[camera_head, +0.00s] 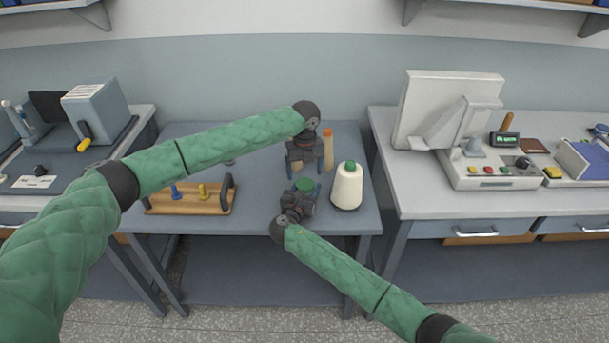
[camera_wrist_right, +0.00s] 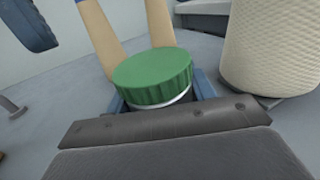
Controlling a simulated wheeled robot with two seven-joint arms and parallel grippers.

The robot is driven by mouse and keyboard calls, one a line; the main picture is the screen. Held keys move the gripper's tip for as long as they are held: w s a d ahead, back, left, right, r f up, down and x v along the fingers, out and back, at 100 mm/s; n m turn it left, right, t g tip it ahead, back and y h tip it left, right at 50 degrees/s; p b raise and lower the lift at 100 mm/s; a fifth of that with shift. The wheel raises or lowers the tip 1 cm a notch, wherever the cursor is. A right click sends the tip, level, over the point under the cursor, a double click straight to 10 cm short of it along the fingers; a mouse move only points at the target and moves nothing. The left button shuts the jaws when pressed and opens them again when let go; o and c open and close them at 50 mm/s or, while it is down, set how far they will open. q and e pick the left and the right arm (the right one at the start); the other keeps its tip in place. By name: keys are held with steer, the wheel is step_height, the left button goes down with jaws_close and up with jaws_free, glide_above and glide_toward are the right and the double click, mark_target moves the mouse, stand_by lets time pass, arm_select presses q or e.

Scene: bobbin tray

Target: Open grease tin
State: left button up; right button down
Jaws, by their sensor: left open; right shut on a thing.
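The grease tin has a ribbed green lid (camera_head: 305,185), which also shows in the right wrist view (camera_wrist_right: 152,75). A thin white rim shows under the lid; the rest of the tin's body is mostly hidden. My right gripper (camera_head: 304,193) is shut on the tin, with blue fingers at both sides below the lid. The lid sits on the tin; I cannot tell whether it is loose. My left gripper (camera_head: 304,166) is open and empty, just behind and above the lid. One of its blue fingers (camera_wrist_right: 30,25) shows at the upper left of the wrist view, apart from the lid.
A cream thread cone (camera_head: 347,188) with a green top stands close right of the tin. A wooden tray (camera_head: 212,207) with blue and yellow pegs and dark handles lies left. The table between tray and tin is clear.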

mark_target(305, 183)
arm_select(q)
step_height(305, 183, up, 3)
steer(key=m, duration=0.3)
steer(key=shift+d+f, duration=0.1)
steer(key=shift+f, duration=3.75)
steer(key=c, duration=1)
steer(key=shift+d+n, duration=0.1)
steer(key=shift+n, duration=1.5)
steer(key=o, duration=1)
steer(key=shift+o, duration=0.3)
